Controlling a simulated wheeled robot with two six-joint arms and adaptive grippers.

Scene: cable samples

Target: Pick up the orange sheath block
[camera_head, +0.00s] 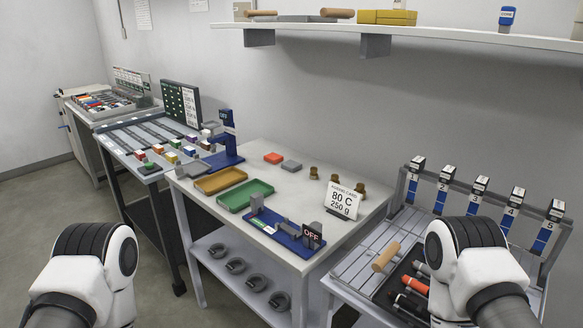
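Parts of my two arms show at the lower left and lower right. Neither gripper shows in the view.
A brown tray (221,180) and a green tray (245,195) lie on the middle table, near a blue fixture (286,232) and an "80 C 250 g" sign (343,201). Right, a grey rack holds an orange-handled tool (415,285). A shelf (420,33) runs above.

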